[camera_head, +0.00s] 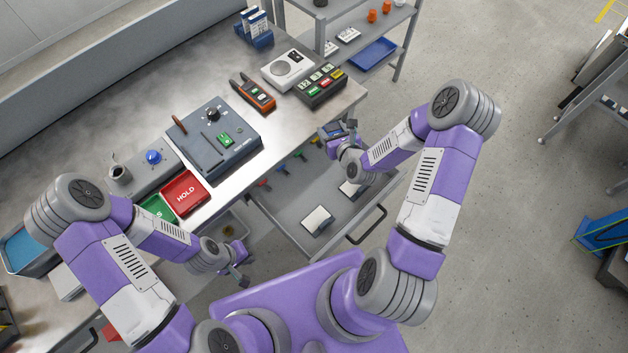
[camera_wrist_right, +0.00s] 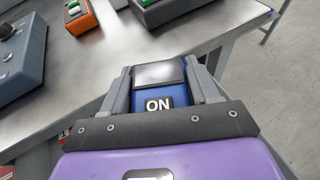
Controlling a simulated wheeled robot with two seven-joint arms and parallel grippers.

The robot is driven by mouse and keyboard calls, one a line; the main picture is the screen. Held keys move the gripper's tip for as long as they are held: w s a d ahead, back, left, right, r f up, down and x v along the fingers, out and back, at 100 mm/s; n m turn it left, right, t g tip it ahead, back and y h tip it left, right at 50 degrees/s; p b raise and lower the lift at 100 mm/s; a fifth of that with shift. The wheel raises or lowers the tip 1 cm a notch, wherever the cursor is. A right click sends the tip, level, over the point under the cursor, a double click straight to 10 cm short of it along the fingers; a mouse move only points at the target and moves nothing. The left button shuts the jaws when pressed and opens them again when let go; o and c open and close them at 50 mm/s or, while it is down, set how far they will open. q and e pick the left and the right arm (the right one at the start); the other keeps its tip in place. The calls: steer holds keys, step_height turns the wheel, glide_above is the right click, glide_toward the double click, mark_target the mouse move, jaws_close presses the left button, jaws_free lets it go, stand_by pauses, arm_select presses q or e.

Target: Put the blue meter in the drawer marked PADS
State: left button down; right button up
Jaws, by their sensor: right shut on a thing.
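My right gripper (camera_wrist_right: 163,80) is shut on the blue meter (camera_wrist_right: 178,94), which has a grey screen and an "ON" label. In the head view, my right gripper (camera_head: 343,136) holds the meter at the bench's right front edge, above the back part of an open drawer (camera_head: 283,221). White pads (camera_head: 318,220) and several small coloured-handled items lie in that drawer. No PADS marking is readable. My left gripper (camera_head: 241,267) is empty, with its fingers apart, in front of the bench and left of the drawer.
On the bench are a grey test box (camera_head: 215,140), an orange meter (camera_head: 252,92), a white device (camera_head: 287,69), a dark button box (camera_head: 320,85) and a red HOLD tray (camera_head: 183,194). A shelf unit (camera_head: 398,45) stands behind. The drawer handle (camera_head: 367,224) juts out in front.

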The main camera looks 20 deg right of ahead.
mark_target(342, 131)
steer(key=d, duration=0.1)
steer(key=d+f, duration=0.1)
steer(key=d, duration=0.1)
steer(key=shift+d+f, duration=0.2)
steer(key=shift+f, duration=0.15)
steer(key=f+b, duration=0.3)
steer(key=f, duration=0.7)
steer(key=shift+d+f, duration=0.1)
steer(key=shift+d, duration=0.1)
steer(key=shift+s, duration=0.1)
steer(key=shift+f, duration=0.1)
steer(key=o, duration=1.1)
